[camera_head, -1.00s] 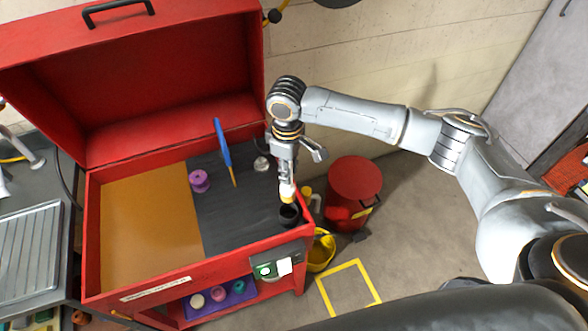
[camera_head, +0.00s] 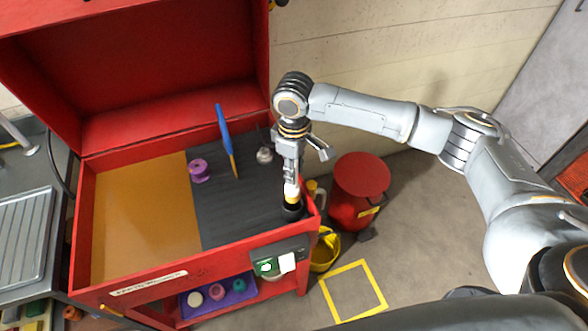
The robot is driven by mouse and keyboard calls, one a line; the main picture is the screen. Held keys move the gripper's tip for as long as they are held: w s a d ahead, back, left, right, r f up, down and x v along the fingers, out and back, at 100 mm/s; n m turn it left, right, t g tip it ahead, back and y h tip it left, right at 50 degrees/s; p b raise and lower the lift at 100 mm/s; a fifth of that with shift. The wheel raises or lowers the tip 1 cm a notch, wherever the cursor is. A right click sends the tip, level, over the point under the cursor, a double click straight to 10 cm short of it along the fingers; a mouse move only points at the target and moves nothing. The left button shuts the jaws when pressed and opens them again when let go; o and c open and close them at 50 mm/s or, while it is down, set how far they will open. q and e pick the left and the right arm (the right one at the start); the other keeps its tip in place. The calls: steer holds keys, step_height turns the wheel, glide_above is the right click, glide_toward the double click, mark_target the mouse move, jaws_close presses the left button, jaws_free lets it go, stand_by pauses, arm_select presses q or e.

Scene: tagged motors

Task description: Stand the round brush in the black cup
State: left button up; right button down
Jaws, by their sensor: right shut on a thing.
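My right gripper (camera_head: 291,181) points down above the right front corner of the red cabinet's top. It is shut on a small yellow and white thing, which appears to be the round brush (camera_head: 292,195); the fingers hide much of it. The black cup (camera_head: 293,213) stands directly below on the dark mat, near the cabinet's right edge. The brush's lower end is at the cup's mouth; I cannot tell how far inside it is. My left gripper is not in view.
A blue-handled brush (camera_head: 224,130), a purple spool (camera_head: 199,170) and a small silvery object (camera_head: 265,155) are on the dark mat (camera_head: 235,208), left of the cup. The open red lid (camera_head: 140,75) rises behind. A red bin (camera_head: 358,185) stands to the right.

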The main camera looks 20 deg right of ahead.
steer(key=shift+f+b, duration=0.35)
steer(key=shift+f, duration=1)
steer(key=shift+f+b, duration=0.55)
steer(key=shift+f, duration=1.2)
steer(key=c, duration=1)
jaws_free()
steer(key=shift+r, duration=0.2)
step_height(320, 180, up, 12)
steer(key=shift+f, duration=0.2)
